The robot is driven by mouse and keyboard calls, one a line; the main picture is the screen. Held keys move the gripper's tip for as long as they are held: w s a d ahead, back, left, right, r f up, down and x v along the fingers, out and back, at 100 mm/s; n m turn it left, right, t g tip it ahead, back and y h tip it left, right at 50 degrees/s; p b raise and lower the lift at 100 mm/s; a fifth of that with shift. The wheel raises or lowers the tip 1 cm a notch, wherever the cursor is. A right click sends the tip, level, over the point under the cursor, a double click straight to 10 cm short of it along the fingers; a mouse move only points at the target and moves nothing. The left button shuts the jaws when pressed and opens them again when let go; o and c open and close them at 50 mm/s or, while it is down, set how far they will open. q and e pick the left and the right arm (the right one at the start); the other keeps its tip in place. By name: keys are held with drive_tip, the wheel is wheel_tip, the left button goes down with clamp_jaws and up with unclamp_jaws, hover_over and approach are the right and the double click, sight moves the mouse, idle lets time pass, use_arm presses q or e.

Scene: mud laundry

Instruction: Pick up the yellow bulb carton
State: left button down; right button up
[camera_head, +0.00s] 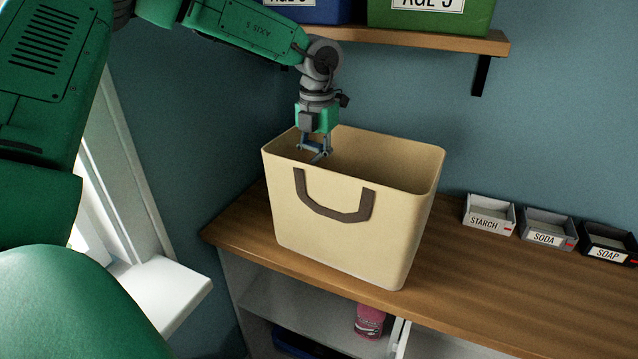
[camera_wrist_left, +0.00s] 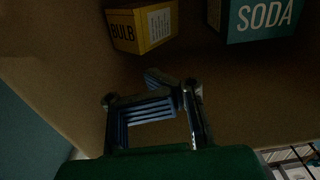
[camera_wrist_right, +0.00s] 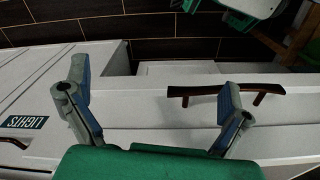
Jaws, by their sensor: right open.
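The yellow bulb carton (camera_wrist_left: 143,33) shows at the top of the left wrist view, with a BULB label and a printed white panel. It stands inside the tan bin (camera_head: 310,235), whose front wall hides it in the head view. My left gripper (camera_head: 320,154) points down into the bin near its left end. In the left wrist view its fingers (camera_wrist_left: 155,95) are bent inward together, with nothing between them, apart from the carton. My right gripper (camera_wrist_right: 155,105) is open and empty, in front of white cabinet fronts.
A teal SODA box (camera_wrist_left: 262,18) is beside the carton in the bin. The bin stands on a wooden counter (camera_head: 490,290). Small STARCH (camera_head: 489,216), SODA (camera_head: 548,230) and SOAP (camera_head: 608,244) trays stand to its right. A shelf (camera_head: 420,38) with blue and green bins hangs above.

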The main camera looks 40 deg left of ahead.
use_arm(q)
drive_tip(key=r, duration=0.2)
drive_tip(key=shift+a+r, duration=0.3)
drive_tip(key=shift+a, duration=0.05)
drive_tip(key=c, duration=2.1)
unclamp_jaws()
drive_tip(key=shift+d, duration=0.1)
drive_tip(key=o, duration=1.6)
drive_tip(key=shift+o, duration=0.2)
